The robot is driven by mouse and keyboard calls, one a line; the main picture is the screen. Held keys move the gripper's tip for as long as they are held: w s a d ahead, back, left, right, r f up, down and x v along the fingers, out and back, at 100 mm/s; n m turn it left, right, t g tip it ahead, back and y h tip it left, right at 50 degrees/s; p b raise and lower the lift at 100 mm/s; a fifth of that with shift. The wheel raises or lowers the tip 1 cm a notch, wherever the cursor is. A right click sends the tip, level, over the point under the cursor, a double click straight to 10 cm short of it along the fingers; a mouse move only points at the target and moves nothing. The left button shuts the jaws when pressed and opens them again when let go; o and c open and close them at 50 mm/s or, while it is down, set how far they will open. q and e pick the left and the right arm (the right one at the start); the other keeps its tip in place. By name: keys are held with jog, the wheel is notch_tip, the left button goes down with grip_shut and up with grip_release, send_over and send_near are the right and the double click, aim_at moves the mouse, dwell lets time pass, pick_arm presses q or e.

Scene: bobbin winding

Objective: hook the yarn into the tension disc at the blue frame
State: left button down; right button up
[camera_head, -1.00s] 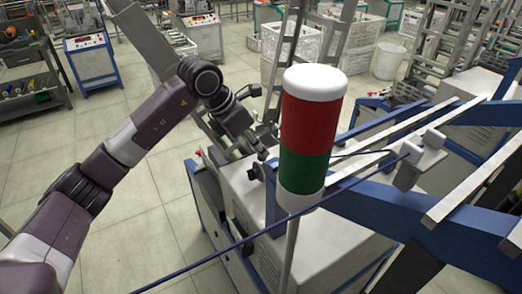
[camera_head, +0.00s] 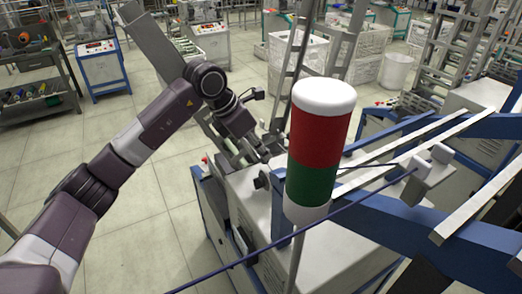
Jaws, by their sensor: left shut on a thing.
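My left gripper (camera_head: 262,155) is at the end of the arm from the left, above the grey machine and left of the signal lamp. It is shut, and its fingertips are small and partly lost against the machine. A dark yarn (camera_head: 345,207) runs taut from the bottom edge up to the right, in front of the lamp. It reaches the pale tension disc unit (camera_head: 432,177) on the blue frame (camera_head: 385,207). A thinner strand runs left from there and passes behind the lamp towards my gripper. Whether the yarn sits between the discs cannot be told. My right gripper is out of view.
The red and green signal lamp (camera_head: 319,150) with white ends stands on a pole and hides part of the machine. The grey machine cabinet (camera_head: 245,205) lies below. Pale rails (camera_head: 465,125) cross the blue frame. Open floor lies at the left.

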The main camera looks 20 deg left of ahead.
pick_arm(q)
jog(key=r, duration=0.1)
jog(key=r+p, duration=0.2)
jog(key=r, duration=0.1)
jog(key=shift+w+a+r, duration=0.1)
jog(key=shift+w+a, duration=0.2)
jog(key=shift+a, duration=0.05)
dwell(0.7)
